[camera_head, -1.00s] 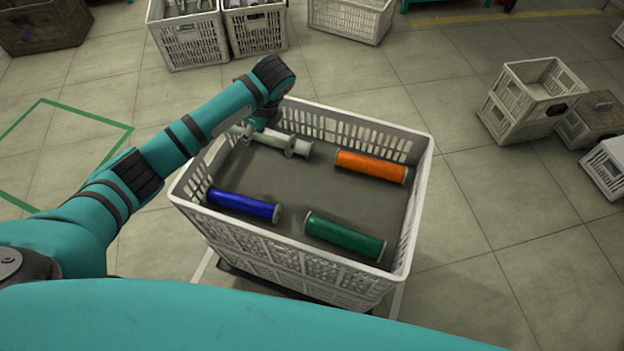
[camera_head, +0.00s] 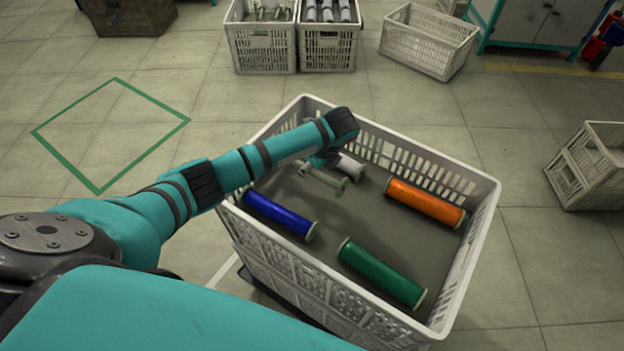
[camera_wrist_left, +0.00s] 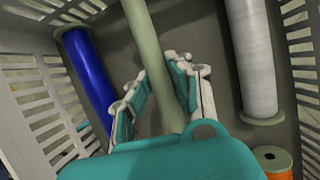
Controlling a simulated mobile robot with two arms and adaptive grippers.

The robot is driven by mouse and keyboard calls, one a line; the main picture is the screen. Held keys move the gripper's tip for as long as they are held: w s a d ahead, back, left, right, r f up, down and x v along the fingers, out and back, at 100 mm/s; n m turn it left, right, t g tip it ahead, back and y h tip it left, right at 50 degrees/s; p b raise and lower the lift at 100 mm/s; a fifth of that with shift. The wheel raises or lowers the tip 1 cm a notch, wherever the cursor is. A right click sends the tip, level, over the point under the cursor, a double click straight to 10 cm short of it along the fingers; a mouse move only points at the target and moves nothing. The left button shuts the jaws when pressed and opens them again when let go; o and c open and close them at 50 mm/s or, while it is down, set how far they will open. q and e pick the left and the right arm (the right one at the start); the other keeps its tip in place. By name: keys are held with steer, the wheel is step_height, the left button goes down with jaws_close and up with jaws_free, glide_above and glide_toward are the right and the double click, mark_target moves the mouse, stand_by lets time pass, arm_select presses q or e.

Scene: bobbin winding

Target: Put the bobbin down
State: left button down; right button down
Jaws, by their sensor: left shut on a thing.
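My left gripper (camera_head: 322,160) is down inside a white-grey crate (camera_head: 405,335), its fingers mostly hidden by the wrist in the head view. In the left wrist view its fingers (camera_wrist_left: 158,88) are closed around a pale grey-green bare bobbin (camera_wrist_left: 148,45). One end of this bobbin (camera_head: 332,181) shows in the head view. I cannot tell whether it touches the crate floor. A white bobbin (camera_head: 350,167) lies beside it, and a blue bobbin (camera_head: 278,215) lies on its other side. My right gripper is out of view.
A green bobbin (camera_head: 381,273) and an orange bobbin (camera_head: 424,203) lie on the crate floor, with bare floor between them. The slotted crate walls stand around my gripper. Other crates (camera_head: 262,48) stand behind. A green square (camera_head: 110,135) marks the floor at left.

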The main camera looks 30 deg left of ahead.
arm_select(q)
steer(key=shift+f, duration=1.8)
steer(key=shift+f, duration=0.2)
steer(key=shift+f+b, duration=0.3)
steer(key=shift+f, duration=0.1)
steer(key=c, duration=1.2)
jaws_free()
steer(key=shift+c, duration=0.2)
steer(key=shift+r, duration=0.3)
steer(key=p+v, duration=0.1)
steer(key=v, duration=1.1)
steer(key=shift+r, duration=0.35)
